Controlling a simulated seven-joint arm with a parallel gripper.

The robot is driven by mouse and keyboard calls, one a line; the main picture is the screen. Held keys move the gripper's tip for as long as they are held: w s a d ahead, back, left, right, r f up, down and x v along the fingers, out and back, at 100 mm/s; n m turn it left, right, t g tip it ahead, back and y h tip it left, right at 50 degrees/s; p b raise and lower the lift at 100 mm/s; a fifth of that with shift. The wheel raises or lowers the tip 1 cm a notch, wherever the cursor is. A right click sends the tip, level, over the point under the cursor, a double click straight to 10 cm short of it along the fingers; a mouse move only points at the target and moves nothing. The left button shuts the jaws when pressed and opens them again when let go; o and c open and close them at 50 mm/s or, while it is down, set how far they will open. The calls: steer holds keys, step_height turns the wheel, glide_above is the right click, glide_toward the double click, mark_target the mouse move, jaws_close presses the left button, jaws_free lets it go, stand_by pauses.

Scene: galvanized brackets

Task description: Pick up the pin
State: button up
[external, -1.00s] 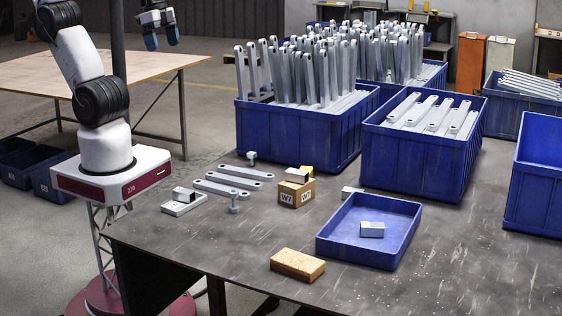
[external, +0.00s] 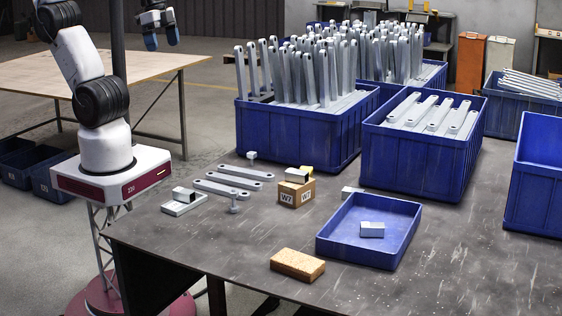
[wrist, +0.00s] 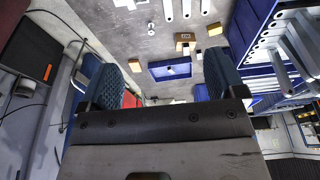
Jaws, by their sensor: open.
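Two small grey pin-like pieces with wider heads stand on the table. One pin (external: 234,205) is at the near end of the flat bars; the other (external: 252,156) is behind them. I cannot tell which of the two is the task's pin. My gripper (external: 161,40) is high at the upper left of the external view, well away from both pieces. In the wrist view its two blue-padded fingers (wrist: 155,70) are spread apart with nothing between them.
Flat grey bars (external: 233,180), a cardboard box (external: 288,195), a sponge (external: 298,264) and a shallow blue tray (external: 334,249) holding a small block are on the table. Tall blue bins (external: 290,142) of brackets stand behind. The front left of the table is clear.

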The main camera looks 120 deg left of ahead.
steer(key=shift+c, duration=0.3)
steer(key=c, duration=0.5)
steer(key=shift+c, duration=0.2)
steer(key=w+a+f+m+g+y, duration=0.35)
steer(key=w+a+f, duration=0.2)
steer(key=f, duration=0.45)
steer(key=w+a+f+m+g+y, duration=0.2)
steer(key=w+a+f+m+y, duration=0.35)
steer(key=f, duration=0.45)
steer(key=m+t+y, duration=0.3)
steer(key=m+y, duration=0.2)
steer(key=m, duration=0.4)
glide_toward(250, 154)
steer(key=x, duration=0.2)
steer(key=shift+a, duration=0.35)
steer(key=shift+x, duration=1.3)
